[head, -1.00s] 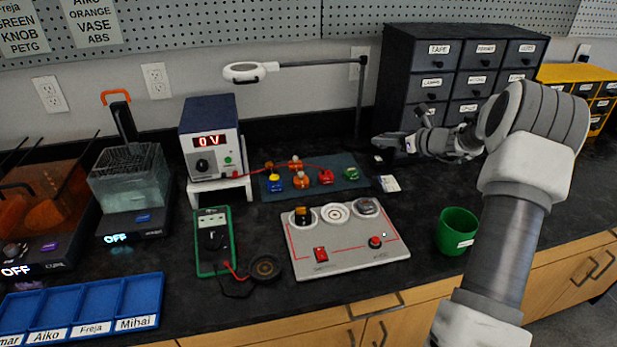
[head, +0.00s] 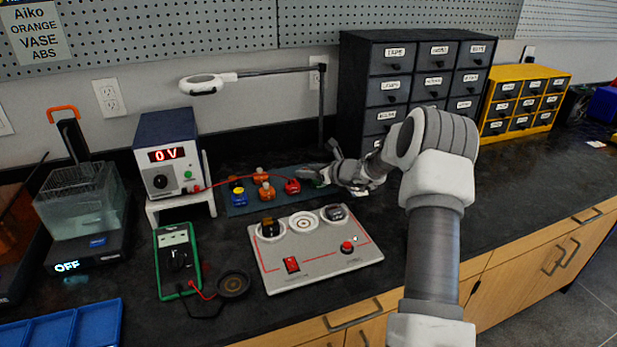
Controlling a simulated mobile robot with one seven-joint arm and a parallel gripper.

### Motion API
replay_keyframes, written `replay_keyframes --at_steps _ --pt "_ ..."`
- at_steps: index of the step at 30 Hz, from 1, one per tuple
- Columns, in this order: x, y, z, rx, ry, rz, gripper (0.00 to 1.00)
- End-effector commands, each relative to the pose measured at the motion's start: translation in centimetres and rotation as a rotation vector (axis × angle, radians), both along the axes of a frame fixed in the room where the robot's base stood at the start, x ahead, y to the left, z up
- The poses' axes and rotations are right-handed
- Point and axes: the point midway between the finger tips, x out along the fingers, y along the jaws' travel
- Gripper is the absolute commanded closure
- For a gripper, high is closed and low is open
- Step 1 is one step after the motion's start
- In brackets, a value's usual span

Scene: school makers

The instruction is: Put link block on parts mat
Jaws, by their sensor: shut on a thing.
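The parts mat (head: 238,210) is a dark teal sheet at the back of the bench, behind the grey socket board. On it stand a blue-and-yellow block (head: 238,194), orange blocks (head: 266,191), a red block (head: 292,187) and a green block (head: 308,183), which is partly covered by my gripper. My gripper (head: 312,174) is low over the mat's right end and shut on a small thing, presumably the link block. The fingers hide it, so its shape and any contact with the mat cannot be told.
The socket board (head: 320,258) has an orange-and-black part at left, an empty-looking middle socket and a dark part at right. A power supply (head: 170,160) stands left of the mat, with a red lead running towards the blocks. Drawer cabinets (head: 400,75) stand behind my arm.

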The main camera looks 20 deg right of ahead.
Motion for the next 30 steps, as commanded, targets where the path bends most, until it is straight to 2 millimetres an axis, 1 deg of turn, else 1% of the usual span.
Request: replay_keyframes --at_steps 1,2,9,13,14,15,16,24,28,30 --pt "0.0 0.0 -0.9 0.0 0.0 0.001 1.0" --pt "0.0 0.0 -1.1 -0.001 0.0 0.001 1.0" --pt "0.0 0.0 -1.0 -0.001 -0.002 0.001 1.0" --pt "0.0 0.0 -1.5 -0.001 -0.002 0.001 1.0" --pt "0.0 0.0 -1.4 -0.001 -0.002 0.001 0.48" --pt "0.0 0.0 -1.3 -0.001 -0.002 0.001 0.41" --pt "0.0 0.0 -1.3 -0.002 -0.001 0.001 0.38" --pt "0.0 0.0 -1.3 -0.002 -0.001 0.001 0.38" --pt "0.0 0.0 -0.7 -0.001 -0.002 0.001 0.38" --pt "-0.9 -0.5 -0.4 -0.001 0.0 -0.003 0.38"
